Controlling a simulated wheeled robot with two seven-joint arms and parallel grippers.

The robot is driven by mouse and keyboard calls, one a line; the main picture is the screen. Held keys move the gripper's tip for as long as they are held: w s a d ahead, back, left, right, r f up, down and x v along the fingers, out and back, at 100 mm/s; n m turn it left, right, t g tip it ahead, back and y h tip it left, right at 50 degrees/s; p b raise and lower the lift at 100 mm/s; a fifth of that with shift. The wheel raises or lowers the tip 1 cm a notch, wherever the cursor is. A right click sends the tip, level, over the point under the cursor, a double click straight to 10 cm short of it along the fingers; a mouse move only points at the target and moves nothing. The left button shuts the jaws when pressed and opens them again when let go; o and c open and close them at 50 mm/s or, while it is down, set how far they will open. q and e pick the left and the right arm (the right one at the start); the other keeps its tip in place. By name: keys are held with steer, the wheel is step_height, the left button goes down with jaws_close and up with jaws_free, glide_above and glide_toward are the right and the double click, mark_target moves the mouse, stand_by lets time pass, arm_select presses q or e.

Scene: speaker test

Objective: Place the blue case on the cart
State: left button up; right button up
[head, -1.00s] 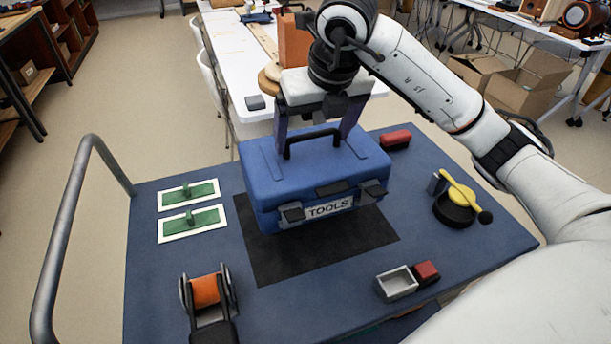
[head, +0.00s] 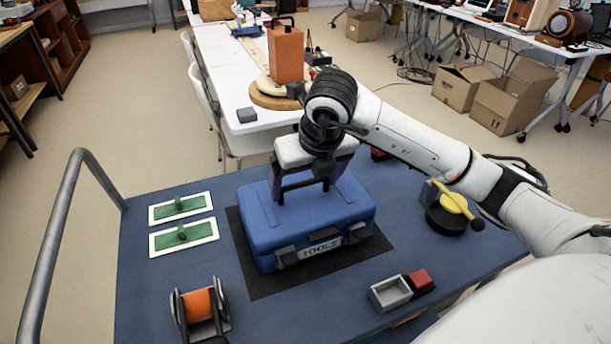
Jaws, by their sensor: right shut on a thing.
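The blue case (head: 265,216), labelled TOOLS on its front, is upright over the black mat (head: 262,290) on the blue cart (head: 150,290). It appears to rest on the mat, with a black margin showing around its left, front and right sides. My right gripper (head: 303,188) is above the lid, pointing down, shut on the case's dark handle. My left gripper is out of view.
Two green-handled floats (head: 184,236) lie left of the case. An orange reel (head: 199,305), a grey tray (head: 390,294), a red block (head: 419,281) and a yellow-topped black round thing (head: 447,217) are also on the cart. A metal rail (head: 52,235) rises at left. A white table (head: 225,75) stands behind.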

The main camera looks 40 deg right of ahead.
steer(key=o, duration=1.9)
steer(key=shift+c, duration=0.2)
steer(key=p+v, duration=0.1)
steer(key=v, duration=1.1)
steer(key=shift+s, duration=0.1)
